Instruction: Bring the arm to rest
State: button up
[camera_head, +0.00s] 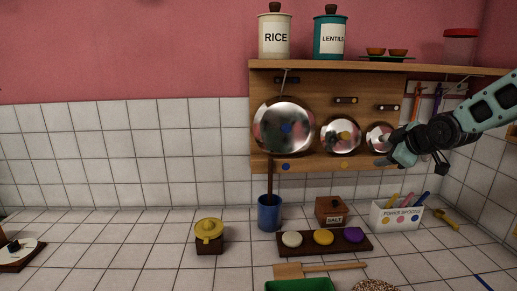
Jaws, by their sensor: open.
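My arm reaches in from the right edge, held up in front of the wooden shelf (330,85). My gripper (382,161) is open, points left and has nothing visible between its fingers. It is just below and right of the smallest round metal lid (376,136), whose right edge is partly hidden by my arm. Whether they touch, I cannot tell. A large lid (283,127) with a blue dot and a medium lid (341,135) with a yellow dot hang further left on the shelf's back board.
Rice (275,37) and lentils (331,38) canisters stand on the shelf. On the tiled counter below are a blue crock (269,214), salt box (330,211), utensil box (396,217), dark tray (362,242) and yellow-topped pot (209,234). The counter's left middle is clear.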

jog(key=s+a+f+m+g, duration=0.1)
jog(key=s+a+f+g, duration=0.2)
jog(key=s+a, duration=0.55)
jog(key=s+a+f+g, duration=0.2)
jog(key=s+a+f, duration=0.1)
jog(key=s+a, duration=0.55)
jog(key=s+a+f+m+g, duration=0.1)
jog(key=s+a+g, duration=0.2)
jog(key=s, duration=0.9)
jog(key=s+a+f+m+g+h, duration=0.1)
jog(key=s+a+f+g, duration=0.1)
jog(key=s, duration=1.1)
jog(key=shift+a+f+g, duration=0.2)
jog(key=shift+a+g, duration=0.3)
